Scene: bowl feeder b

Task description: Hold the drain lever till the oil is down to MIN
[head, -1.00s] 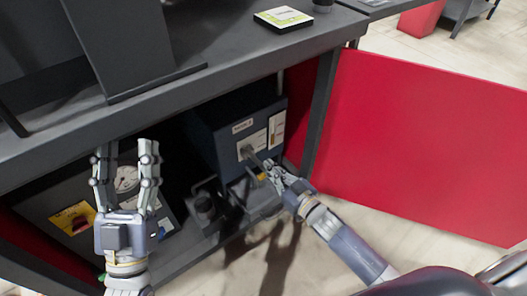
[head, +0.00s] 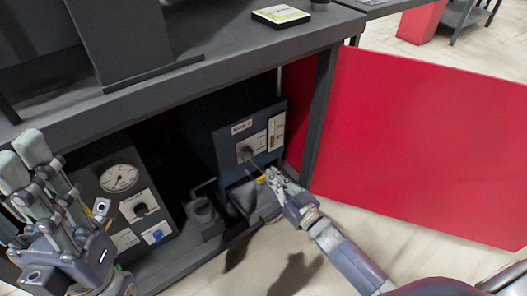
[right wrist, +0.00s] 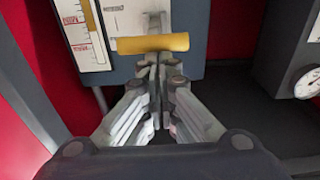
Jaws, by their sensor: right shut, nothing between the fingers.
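The drain lever (head: 256,163) sticks out from the front of a dark blue unit (head: 230,150) inside the cabinet. Its yellow grip (right wrist: 150,43) lies crosswise at the fingertips in the right wrist view. My right gripper (head: 270,176) is shut with nothing between its fingers, its tips at the grip; whether they touch it I cannot tell. The oil gauge (head: 277,132) is right of the lever and shows in the right wrist view (right wrist: 84,30) with red-lettered marks and an amber strip; the exact level is unclear. My left gripper (head: 22,160) is open and empty at the left.
A panel with a round dial (head: 119,178), a black knob and a blue knob stands left in the cabinet. A red door (head: 430,145) stands open at right. The dark worktop (head: 225,45) overhangs the cabinet. Open floor lies in front.

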